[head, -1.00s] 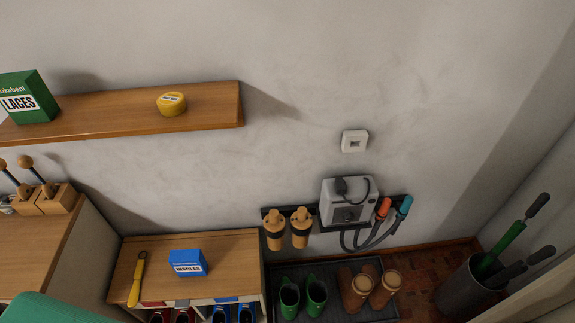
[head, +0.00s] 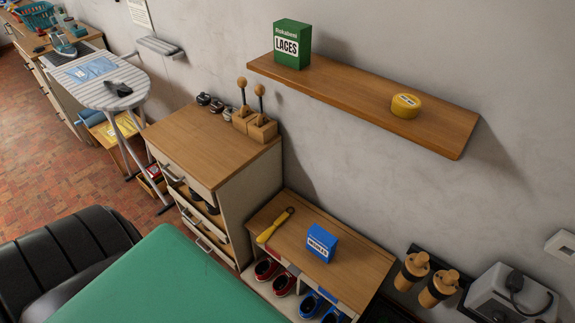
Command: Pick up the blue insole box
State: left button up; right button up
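The blue insole box (head: 321,244) stands upright on the wooden top of a low shoe cabinet (head: 352,262), right of centre in the head view. It has a white label on its front, and nothing covers it. Neither of my grippers is in view.
A yellow-handled tool (head: 275,225) lies left of the box. A taller drawer cabinet (head: 196,143) stands to the left, with some drawers pulled out. A wall shelf (head: 440,128) above holds a green laces box (head: 291,45) and a yellow tin (head: 405,105). A green surface (head: 165,280) fills the foreground.

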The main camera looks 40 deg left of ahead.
aim_at(321, 243)
jog(key=u, duration=0.8)
jog(key=k+l+z, duration=0.25)
jog(key=l+z, duration=0.25)
jog(key=k+l+z, duration=0.1)
jog(key=l+z, duration=0.15)
jog(key=l, duration=0.1)
